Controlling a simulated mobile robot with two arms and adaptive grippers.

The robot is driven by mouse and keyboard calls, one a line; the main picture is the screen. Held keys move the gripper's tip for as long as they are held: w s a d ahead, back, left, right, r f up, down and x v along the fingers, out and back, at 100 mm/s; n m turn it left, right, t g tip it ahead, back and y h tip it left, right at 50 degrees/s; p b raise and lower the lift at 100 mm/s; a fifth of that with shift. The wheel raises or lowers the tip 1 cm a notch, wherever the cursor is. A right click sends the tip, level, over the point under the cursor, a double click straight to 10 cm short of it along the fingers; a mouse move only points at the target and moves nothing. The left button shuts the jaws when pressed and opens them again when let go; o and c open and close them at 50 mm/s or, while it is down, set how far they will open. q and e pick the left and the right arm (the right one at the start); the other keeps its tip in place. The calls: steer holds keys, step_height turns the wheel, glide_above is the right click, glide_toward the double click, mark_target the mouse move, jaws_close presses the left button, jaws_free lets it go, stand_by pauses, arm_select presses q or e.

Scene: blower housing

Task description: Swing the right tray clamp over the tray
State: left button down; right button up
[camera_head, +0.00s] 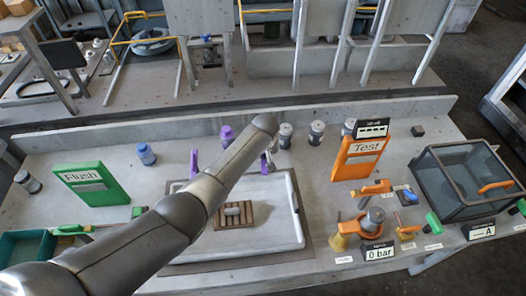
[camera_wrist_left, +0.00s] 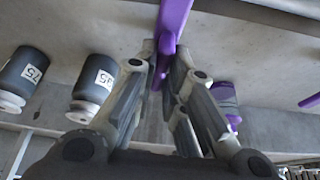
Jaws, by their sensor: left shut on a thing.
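The right tray clamp (camera_head: 264,166) is a purple lever at the back edge of the white tray (camera_head: 240,240). In the head view my arm hides part of it. My left gripper (camera_head: 269,158) is at this clamp. In the left wrist view the clamp's purple lever (camera_wrist_left: 172,28) runs between the fingers of my left gripper (camera_wrist_left: 165,68), which is shut on it. The left purple clamp (camera_head: 194,163) stands upright at the tray's back left; its tip shows at the wrist view's right edge (camera_wrist_left: 311,101). My right gripper is not in view.
A brown slotted block (camera_head: 233,215) lies on the tray. Behind the clamps stand a purple bottle (camera_head: 227,135) and several grey bottles (camera_head: 316,132). The orange Test panel (camera_head: 358,160) and a glass-lidded box (camera_head: 468,180) are right; the green Flush panel (camera_head: 92,186) is left.

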arm_select(q)
steer(key=shift+n, duration=0.4)
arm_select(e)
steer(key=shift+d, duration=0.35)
arm_select(q)
steer(key=c, duration=1.5)
jaws_free()
steer(key=shift+r, duration=0.1)
steer(key=v, duration=1.1)
steer(key=shift+s+d+r, duration=0.2)
steer(key=shift+d+r, duration=0.05)
steer(key=shift+r, duration=0.1)
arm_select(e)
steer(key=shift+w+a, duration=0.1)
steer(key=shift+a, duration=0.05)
arm_select(q)
steer(key=shift+f, duration=0.1)
